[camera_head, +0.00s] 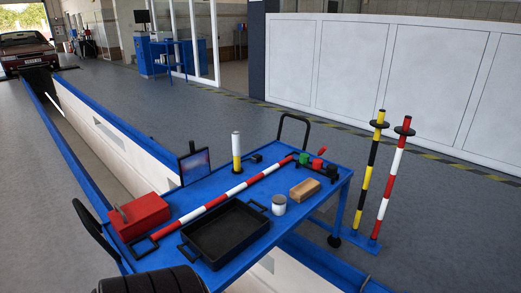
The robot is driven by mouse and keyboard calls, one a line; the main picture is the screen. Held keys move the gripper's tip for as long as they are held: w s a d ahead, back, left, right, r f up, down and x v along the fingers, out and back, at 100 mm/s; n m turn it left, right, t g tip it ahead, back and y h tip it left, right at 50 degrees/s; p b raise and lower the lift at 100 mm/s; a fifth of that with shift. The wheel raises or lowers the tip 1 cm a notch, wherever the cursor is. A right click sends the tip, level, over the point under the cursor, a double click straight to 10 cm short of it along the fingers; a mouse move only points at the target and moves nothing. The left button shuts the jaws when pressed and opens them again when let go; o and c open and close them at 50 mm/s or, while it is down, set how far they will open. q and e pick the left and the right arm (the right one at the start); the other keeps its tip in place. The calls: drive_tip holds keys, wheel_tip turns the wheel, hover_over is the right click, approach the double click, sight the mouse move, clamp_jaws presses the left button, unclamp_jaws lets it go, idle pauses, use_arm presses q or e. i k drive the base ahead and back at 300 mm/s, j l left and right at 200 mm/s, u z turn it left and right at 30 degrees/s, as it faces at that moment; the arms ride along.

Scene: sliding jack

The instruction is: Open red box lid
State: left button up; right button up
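The red box (138,217) sits at the left end of a blue cart top. A grey handle stands on its upper face, and its lid looks closed. Neither of my grippers shows in the head view.
Right of the box are a black tray (228,236), a red-and-white bar (228,195), a dark screen (194,166), a white can (279,204) and a tan block (305,190). A dark ribbed round object (150,281) is at the bottom edge. Striped posts (390,190) stand right of the cart.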

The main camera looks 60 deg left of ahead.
sight(137, 205)
drive_tip(key=u, duration=2.9)
drive_tip(key=i+j, duration=0.4)
drive_tip(key=j, duration=0.25)
